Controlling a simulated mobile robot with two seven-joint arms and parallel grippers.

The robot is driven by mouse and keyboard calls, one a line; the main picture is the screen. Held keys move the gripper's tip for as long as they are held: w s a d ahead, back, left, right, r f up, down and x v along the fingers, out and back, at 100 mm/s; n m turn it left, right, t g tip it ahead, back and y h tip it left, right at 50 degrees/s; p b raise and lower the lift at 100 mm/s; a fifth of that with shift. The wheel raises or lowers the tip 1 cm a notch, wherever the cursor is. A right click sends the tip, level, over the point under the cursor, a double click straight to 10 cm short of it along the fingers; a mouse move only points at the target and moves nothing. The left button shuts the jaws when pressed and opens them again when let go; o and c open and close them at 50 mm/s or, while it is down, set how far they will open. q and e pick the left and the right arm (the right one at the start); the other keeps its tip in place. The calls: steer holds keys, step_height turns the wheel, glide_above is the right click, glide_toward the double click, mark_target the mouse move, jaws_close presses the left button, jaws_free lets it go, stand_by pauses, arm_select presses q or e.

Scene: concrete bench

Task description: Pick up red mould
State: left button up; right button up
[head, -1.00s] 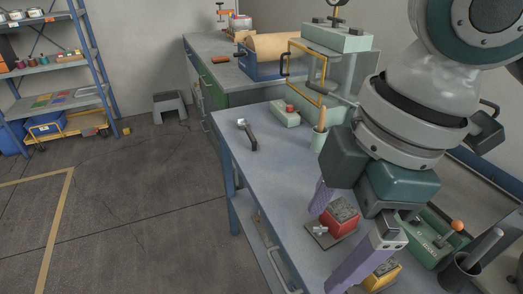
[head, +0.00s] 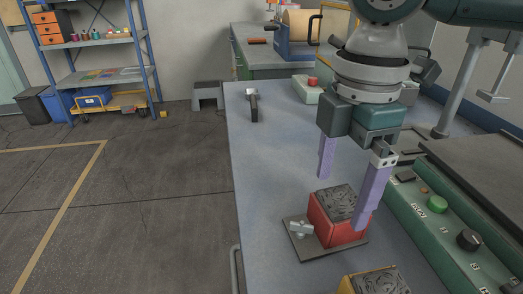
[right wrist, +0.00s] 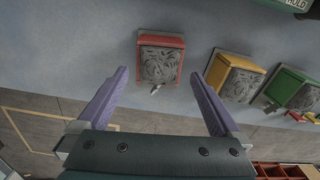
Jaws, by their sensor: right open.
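The red mould (head: 335,216) is a red block with a dark patterned top, on a dark base plate with a small metal clamp, on the bench. It also shows in the right wrist view (right wrist: 160,60), ahead of the fingers and between their lines. My right gripper (head: 347,190) is open, with two purple fingers. In the head view its right finger overlaps the mould's right side; the left finger is above and behind it. The wrist view shows the fingers (right wrist: 158,95) wide apart with nothing between them. I cannot tell contact. My left gripper is not in view.
A yellow mould (head: 375,281) is close in front of the red one; a green mould (right wrist: 295,92) follows in the wrist view. A green control panel (head: 440,225) stands on the right. A black-handled tool (head: 254,106) lies further back. The bench's left side is clear.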

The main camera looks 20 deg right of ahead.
mark_target(335, 207)
step_height(335, 207, down, 5)
steer(key=shift+r+b, duration=0.1)
steer(key=shift+b, duration=0.4)
steer(key=shift+w, duration=0.1)
steer(key=shift+c, duration=0.2)
jaws_close()
steer(key=shift+r, duration=0.15)
